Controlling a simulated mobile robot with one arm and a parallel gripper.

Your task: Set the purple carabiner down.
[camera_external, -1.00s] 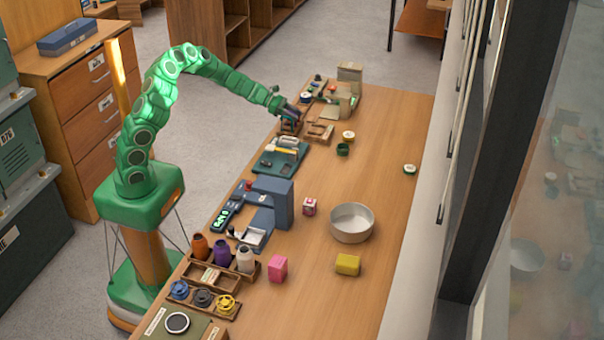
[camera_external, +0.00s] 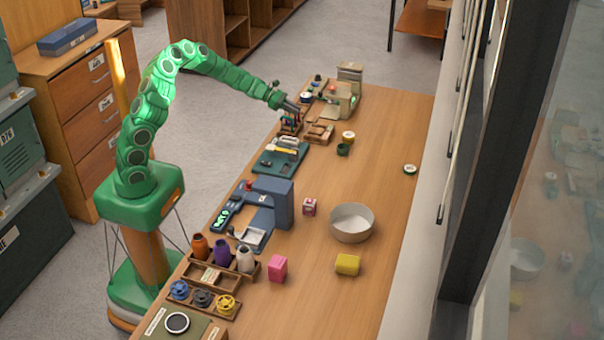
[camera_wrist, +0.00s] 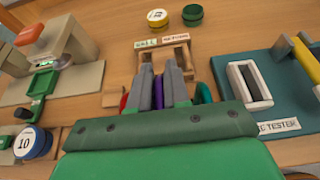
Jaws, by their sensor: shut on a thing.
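My gripper (camera_wrist: 159,82) is shut on the purple carabiner (camera_wrist: 158,92), which shows as a narrow purple strip between the grey fingers in the wrist view. Most of it is hidden by the fingers. A red item (camera_wrist: 124,101) shows left of the fingers and a green one (camera_wrist: 203,93) right of them. In the external view my gripper (camera_external: 295,108) is at a small rack (camera_external: 289,127) with coloured items at the table's left edge. I cannot tell whether the carabiner touches the rack.
A wooden tray with two labels (camera_wrist: 174,40) lies just beyond the fingers. A teal tester board (camera_wrist: 250,112) is on the right. A beige device (camera_wrist: 60,50) and a blue-rimmed roll marked 10 (camera_wrist: 32,143) are on the left. Yellow (camera_wrist: 157,17) and green (camera_wrist: 193,14) rolls stand beyond.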

